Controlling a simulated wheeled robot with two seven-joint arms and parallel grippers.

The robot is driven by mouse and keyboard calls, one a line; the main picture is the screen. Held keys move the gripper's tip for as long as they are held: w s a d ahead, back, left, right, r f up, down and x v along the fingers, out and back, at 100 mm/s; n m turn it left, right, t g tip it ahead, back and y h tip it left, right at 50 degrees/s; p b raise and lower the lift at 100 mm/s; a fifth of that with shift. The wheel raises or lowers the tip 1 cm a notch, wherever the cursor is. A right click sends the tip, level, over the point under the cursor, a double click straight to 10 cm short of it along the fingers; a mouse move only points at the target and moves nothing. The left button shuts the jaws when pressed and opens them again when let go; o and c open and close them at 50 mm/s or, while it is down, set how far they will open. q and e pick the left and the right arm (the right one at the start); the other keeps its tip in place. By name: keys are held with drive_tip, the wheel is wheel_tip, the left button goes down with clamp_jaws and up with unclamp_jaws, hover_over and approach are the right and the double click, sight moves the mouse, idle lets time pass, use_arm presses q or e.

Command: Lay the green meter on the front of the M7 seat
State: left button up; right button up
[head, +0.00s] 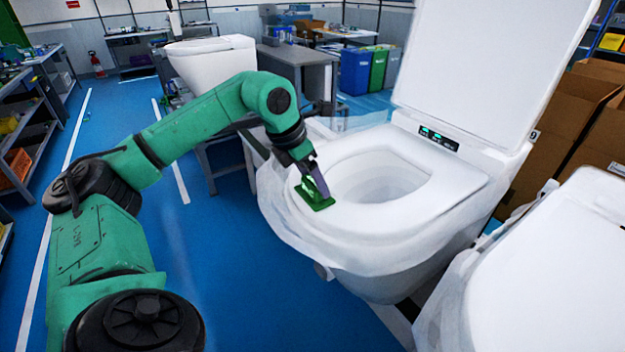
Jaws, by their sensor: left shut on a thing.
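The green meter (314,196) is at the front left part of the white seat (390,222) of the open toilet in the middle of the head view. My left gripper (318,184) points down and is shut on the meter. The meter looks flat and is at the seat surface; I cannot tell whether it fully rests on it. The toilet's lid (487,65) stands raised behind the seat. I cannot read an M7 mark on this toilet. My right gripper is not in view.
Another white toilet (540,285) with its lid down stands close at the right. A further toilet (212,62) stands behind my left arm. Cardboard boxes (570,125) are at the right. Clear plastic wrap (285,222) hangs around the bowl. Blue floor (250,290) lies open in front.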

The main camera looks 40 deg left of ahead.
use_arm(q)
drive_tip(key=shift+f, duration=0.1)
drive_tip(key=o, duration=1.3)
drive_tip(key=shift+r, duration=0.3)
drive_tip(key=shift+s+r, duration=0.1)
drive_tip(key=shift+r, duration=0.25)
drive_tip(key=p+v, duration=0.1)
drive_tip(key=v, duration=1)
drive_tip(key=shift+s+a, duration=0.1)
